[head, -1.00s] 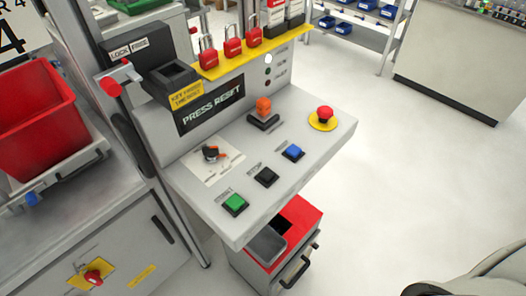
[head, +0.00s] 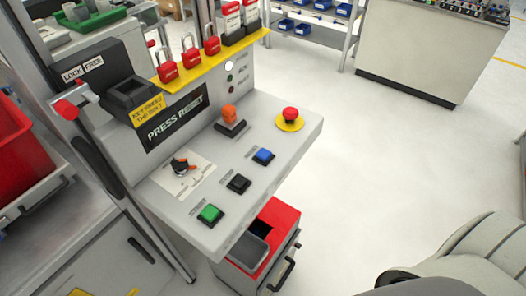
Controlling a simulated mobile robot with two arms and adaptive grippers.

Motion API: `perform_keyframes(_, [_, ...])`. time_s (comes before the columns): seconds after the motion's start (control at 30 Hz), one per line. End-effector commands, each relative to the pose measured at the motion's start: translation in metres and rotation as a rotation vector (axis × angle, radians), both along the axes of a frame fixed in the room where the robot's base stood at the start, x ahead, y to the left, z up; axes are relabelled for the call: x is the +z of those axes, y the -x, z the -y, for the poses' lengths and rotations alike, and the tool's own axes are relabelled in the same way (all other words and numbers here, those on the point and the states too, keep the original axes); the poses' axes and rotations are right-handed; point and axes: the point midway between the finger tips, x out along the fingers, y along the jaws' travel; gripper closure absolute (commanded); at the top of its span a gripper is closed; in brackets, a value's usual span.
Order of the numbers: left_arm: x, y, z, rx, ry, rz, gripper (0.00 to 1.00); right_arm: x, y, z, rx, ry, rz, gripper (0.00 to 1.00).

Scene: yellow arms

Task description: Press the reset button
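The control panel (head: 205,232) shows in the head view, left of centre. Its display (head: 176,118) reads "PRESS RESET". A blue button (head: 263,156) sits on the sloped face, with a black button (head: 238,184) and a green button (head: 210,215) in a row towards the lower left. Their small labels are too blurred to read with certainty. A red mushroom button (head: 290,114) on a yellow ring is at the far right of the panel, and an orange switch (head: 229,113) is near the display. Neither gripper is in view.
Red padlocks (head: 190,57) hang along a yellow shelf above the panel. A red-topped bin (head: 282,223) stands under it. A red crate (head: 12,140) is at the left edge. Part of my arm shows at the lower right. The floor right of the panel is clear.

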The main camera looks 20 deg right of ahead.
Motion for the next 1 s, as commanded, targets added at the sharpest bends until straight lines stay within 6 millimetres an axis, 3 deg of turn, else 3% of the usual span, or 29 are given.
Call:
perform_keyframes(0.03, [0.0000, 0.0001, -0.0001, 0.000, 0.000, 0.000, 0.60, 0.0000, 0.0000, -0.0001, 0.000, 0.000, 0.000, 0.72])
perform_keyframes(0.27, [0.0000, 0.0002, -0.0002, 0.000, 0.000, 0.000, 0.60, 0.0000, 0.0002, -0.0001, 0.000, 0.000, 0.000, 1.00])
perform_keyframes(1.0, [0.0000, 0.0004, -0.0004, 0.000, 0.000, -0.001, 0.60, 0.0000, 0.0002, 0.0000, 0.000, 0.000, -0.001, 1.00])
